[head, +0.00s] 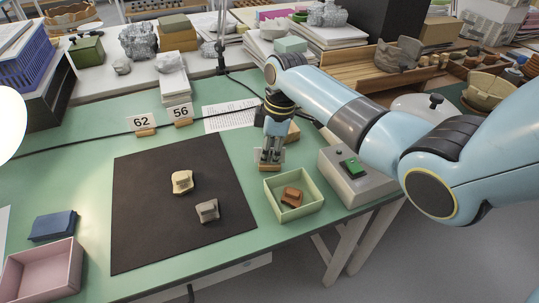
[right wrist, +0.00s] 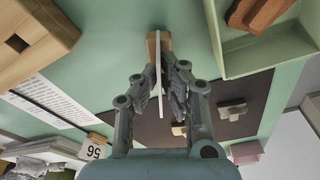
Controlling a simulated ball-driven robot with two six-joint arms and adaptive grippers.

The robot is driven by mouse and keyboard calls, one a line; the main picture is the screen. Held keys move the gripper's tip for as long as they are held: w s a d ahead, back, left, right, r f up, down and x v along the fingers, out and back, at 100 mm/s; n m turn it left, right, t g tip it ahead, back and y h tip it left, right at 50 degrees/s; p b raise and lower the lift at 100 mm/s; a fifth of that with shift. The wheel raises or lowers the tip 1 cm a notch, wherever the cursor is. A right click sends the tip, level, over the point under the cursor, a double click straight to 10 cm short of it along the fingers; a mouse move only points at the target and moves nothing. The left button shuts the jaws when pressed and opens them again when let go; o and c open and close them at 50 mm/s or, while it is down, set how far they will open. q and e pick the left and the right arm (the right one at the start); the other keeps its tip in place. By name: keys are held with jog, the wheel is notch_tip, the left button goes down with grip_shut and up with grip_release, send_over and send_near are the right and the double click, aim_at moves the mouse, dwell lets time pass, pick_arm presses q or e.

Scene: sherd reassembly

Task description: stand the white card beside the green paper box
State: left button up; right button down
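The white card (right wrist: 158,75) is thin, shows edge-on in the right wrist view and stands in a small wooden block (right wrist: 153,43). My right gripper (head: 270,155) points down, its fingers closed on both sides of the card; it also shows in the right wrist view (right wrist: 159,72). The block (head: 269,167) shows below the fingertips in the head view; I cannot tell whether it touches the table. The green paper box (head: 307,209) is open, just right and in front of the gripper, with an orange-brown sherd (head: 291,197) inside. My left gripper is not in view.
A black mat (head: 150,235) with a cream sherd (head: 182,182) and a grey sherd (head: 207,211) lies left. Cards 62 (head: 142,122) and 56 (head: 180,112) stand behind it. A grey box with a green button (head: 377,187) stands right of the paper box. A pink box (head: 66,285) sits front left.

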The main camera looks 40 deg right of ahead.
jog(key=shift+f, duration=0.25)
jog(key=c, duration=2)
grip_release()
jog(key=shift+f, duration=0.1)
jog(key=o, duration=0.5)
jog(key=r, duration=0.4)
jog(key=d+r+p, duration=0.1)
jog(key=r, duration=0.3)
jog(key=s+r, duration=0.1)
jog(key=r, duration=0.3)
jog(key=shift+d+r, duration=0.1)
jog(key=shift+d, duration=0.1)
